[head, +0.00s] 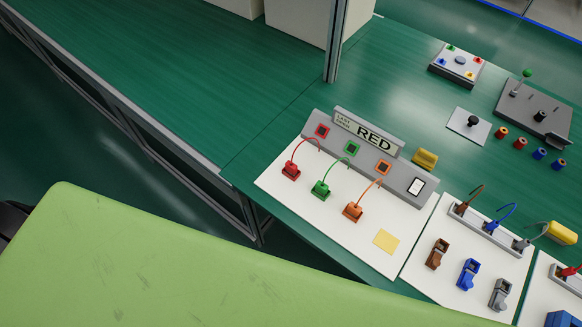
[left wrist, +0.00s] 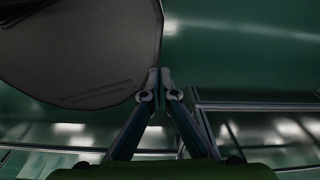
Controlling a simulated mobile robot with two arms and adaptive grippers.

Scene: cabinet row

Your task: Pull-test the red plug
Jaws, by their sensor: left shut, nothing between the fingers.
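The red plug (head: 291,170) stands on a white board (head: 290,205) in the head view, at the left end of a row with a green plug (head: 320,189) and an orange plug (head: 353,211). A thin red cord arcs from its top toward the grey panel (head: 400,176) behind. That panel has red, green and orange framed sockets and a sign (head: 366,137) reading RED. My left gripper (left wrist: 160,76) shows in the left wrist view with its fingertips together and empty, away from the plugs. My right gripper is in neither view.
A second board (head: 462,268) with brown, blue and grey plugs stands to the right; a red plug (head: 569,271) shows at the right edge. A grey post (head: 335,45) rises behind the panel. The green tabletop (head: 255,110) is clear to the left.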

